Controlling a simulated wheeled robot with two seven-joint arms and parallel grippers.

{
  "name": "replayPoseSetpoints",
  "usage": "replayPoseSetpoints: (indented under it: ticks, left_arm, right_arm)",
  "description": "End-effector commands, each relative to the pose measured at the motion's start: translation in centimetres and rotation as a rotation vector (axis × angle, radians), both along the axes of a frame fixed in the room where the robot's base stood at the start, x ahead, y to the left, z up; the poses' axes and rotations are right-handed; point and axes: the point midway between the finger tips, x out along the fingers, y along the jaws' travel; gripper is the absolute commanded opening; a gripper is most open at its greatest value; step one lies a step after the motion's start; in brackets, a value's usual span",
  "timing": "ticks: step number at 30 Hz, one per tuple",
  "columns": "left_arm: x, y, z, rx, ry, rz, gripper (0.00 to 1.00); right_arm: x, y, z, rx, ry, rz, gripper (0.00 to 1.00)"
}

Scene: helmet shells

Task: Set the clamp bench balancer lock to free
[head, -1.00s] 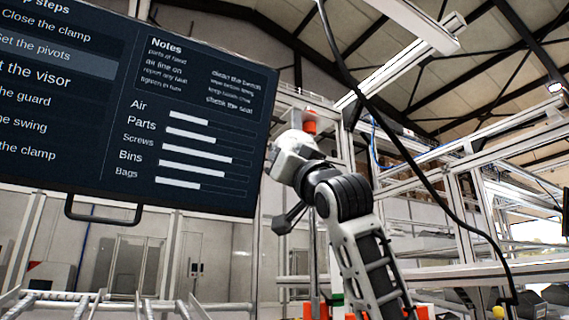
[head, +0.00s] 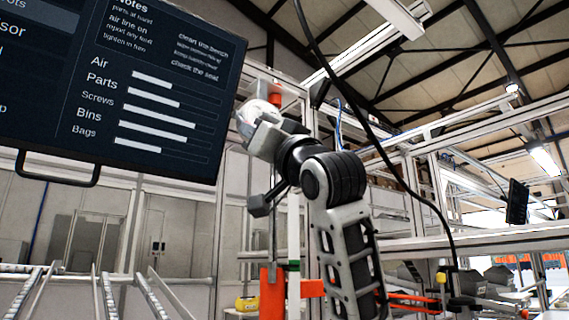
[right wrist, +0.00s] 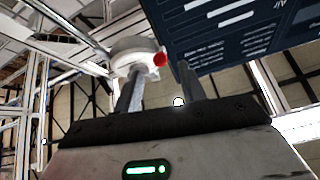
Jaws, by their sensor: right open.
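A pale rounded housing with a red knob, which looks like the balancer and its lock, shows in the right wrist view; the housing (right wrist: 132,46) is just beyond the left finger and the red knob (right wrist: 159,59) faces the gap between the fingers. In the head view the pale housing (head: 259,107) is partly hidden behind my right gripper (head: 250,126), with a red part (head: 276,99) just above. My right gripper, also in its wrist view (right wrist: 158,76), is open and nothing shows between its fingers. Whether it touches the housing I cannot tell. My left gripper is out of view.
A dark screen (head: 120,95) with a handle (head: 58,170) below fills the upper left, close to the gripper. A black cable (head: 378,128) hangs at the right. Orange parts (head: 272,290) and metal frames stand below and behind.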

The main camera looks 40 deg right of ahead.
Motion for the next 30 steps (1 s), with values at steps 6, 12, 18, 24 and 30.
replayPoseSetpoints:
  ticks: [6, 12, 18, 24, 30]
  left_arm:
    - [0.0, -0.2, -0.7, -0.021, -0.019, 0.003, 0.19]
    - [0.1, -0.2, -0.8, -0.017, -0.034, 0.002, 0.19]
    - [0.2, -0.2, -0.6, -0.017, -0.041, 0.002, 0.19]
    - [0.2, -0.2, -0.5, -0.018, -0.041, 0.001, 0.19]
    - [0.1, -0.2, 1.0, -0.01, -0.038, 0.0, 0.19]
  right_arm:
    - [-4.3, 0.3, -3.4, -0.001, -0.003, 0.0, 0.41]
    - [-6.7, 0.4, -4.9, 0.0, -0.001, 0.0, 0.41]
    - [-7.5, 0.5, -5.4, 0.0, 0.001, 0.0, 0.41]
    - [-7.5, 0.5, -5.3, 0.0, 0.001, 0.0, 0.41]
    - [-6.5, 1.6, -4.0, -0.064, -0.044, 0.02, 0.0]
